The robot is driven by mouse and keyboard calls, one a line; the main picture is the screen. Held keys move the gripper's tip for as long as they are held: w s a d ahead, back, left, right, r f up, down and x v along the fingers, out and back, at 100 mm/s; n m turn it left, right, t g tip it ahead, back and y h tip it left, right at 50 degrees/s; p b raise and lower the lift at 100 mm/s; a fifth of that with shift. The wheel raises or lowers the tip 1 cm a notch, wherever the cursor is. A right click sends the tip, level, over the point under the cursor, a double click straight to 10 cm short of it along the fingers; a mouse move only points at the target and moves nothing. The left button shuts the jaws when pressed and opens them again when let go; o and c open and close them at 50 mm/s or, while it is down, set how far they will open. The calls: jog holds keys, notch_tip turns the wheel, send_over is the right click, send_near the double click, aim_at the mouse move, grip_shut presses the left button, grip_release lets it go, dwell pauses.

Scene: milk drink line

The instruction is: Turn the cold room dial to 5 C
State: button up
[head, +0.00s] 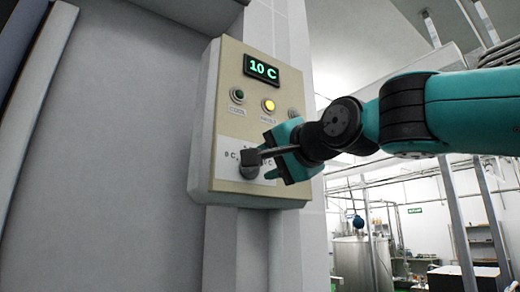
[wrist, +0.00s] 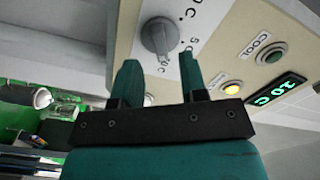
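The cold room dial (wrist: 160,37) is a grey round knob with a raised grip bar on a white scale plate. In the head view the dial (head: 247,172) is partly covered by my gripper. The display (head: 262,68) above it reads 10 C in green. My gripper (wrist: 158,62) is open, its two teal fingers apart, with the dial just beyond and between the tips in the wrist view. In the head view my gripper (head: 272,156) is in front of the panel's lower part. Contact with the dial cannot be told. Some scale marks are hidden.
The beige control box (head: 222,95) is mounted on a grey wall. A steel tank (head: 355,262) stands far behind at right.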

aim_at(249, 173)
jog(key=shift+p+x, duration=0.6)
jog(key=shift+x, duration=1)
grip_shut()
jog(key=shift+n, duration=0.3)
jog(key=n+b, duration=0.4)
jog(key=n, duration=0.7)
